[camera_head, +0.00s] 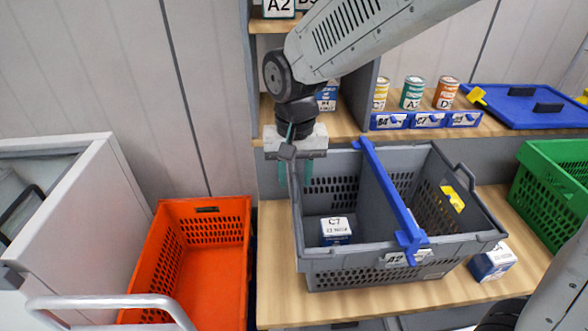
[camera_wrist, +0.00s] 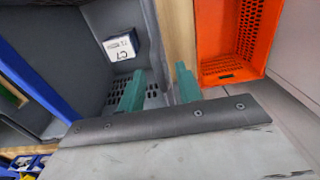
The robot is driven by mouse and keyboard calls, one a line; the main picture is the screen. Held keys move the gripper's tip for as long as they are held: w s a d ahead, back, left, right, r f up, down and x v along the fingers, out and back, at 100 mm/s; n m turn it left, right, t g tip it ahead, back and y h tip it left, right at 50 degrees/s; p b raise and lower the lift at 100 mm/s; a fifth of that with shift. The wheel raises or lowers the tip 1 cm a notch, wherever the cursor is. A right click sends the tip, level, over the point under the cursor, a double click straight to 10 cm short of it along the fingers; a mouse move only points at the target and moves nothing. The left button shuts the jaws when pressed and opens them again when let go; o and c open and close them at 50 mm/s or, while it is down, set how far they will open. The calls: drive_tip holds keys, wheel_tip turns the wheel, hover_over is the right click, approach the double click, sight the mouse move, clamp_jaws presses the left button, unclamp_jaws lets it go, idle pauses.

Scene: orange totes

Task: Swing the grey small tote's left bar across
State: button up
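The grey small tote (camera_head: 325,271) stands on the wooden shelf. A blue bar (camera_head: 385,192) lies across its opening from the back rim to the front rim. A thin grey bar or rim edge (camera_head: 295,205) runs along its left side. My gripper (camera_head: 296,176) points down at the tote's back left, with its teal fingers apart. In the wrist view my gripper (camera_wrist: 160,90) has one finger over the tote's inside and the other on the outer side of the left wall (camera_wrist: 148,35). I cannot tell whether either finger touches the tote.
A white box marked C7 (camera_head: 336,231) and a yellow piece (camera_head: 453,198) are inside the tote. An orange tote (camera_head: 247,240) stands at left, a green crate (camera_head: 540,205) at right. A small box (camera_head: 492,263) sits at the tote's front right. Cans and a blue lid (camera_head: 530,112) are on the shelf above.

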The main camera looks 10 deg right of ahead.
drive_tip(key=c, duration=0.6)
drive_tip(key=shift+r, duration=0.1)
drive_tip(key=shift+d+r, duration=0.4)
drive_tip(key=shift+d, duration=0.2)
